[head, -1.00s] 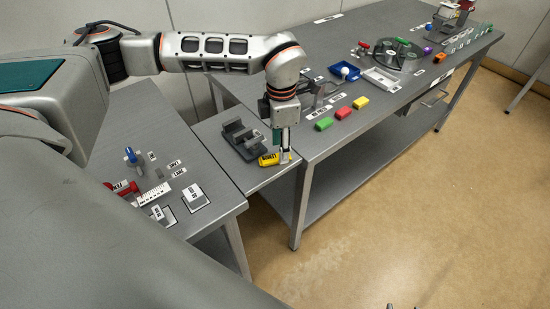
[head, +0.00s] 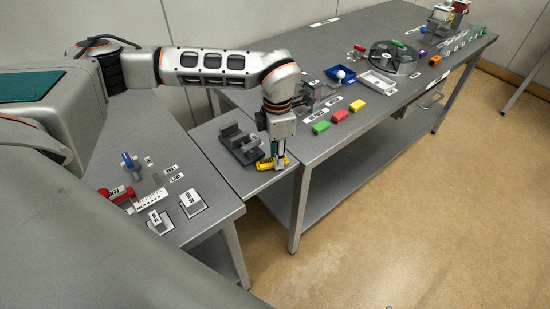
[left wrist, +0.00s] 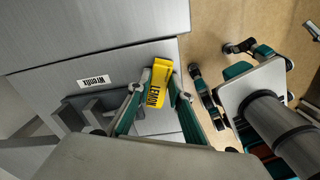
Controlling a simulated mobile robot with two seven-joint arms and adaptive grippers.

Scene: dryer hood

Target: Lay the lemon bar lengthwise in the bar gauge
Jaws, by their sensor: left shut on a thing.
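The lemon bar is a yellow block (head: 266,165) with black lettering. My right gripper (left wrist: 212,62) appears open and empty there.
The left bench holds a red-handled tool (head: 116,193) and labelled blocks.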

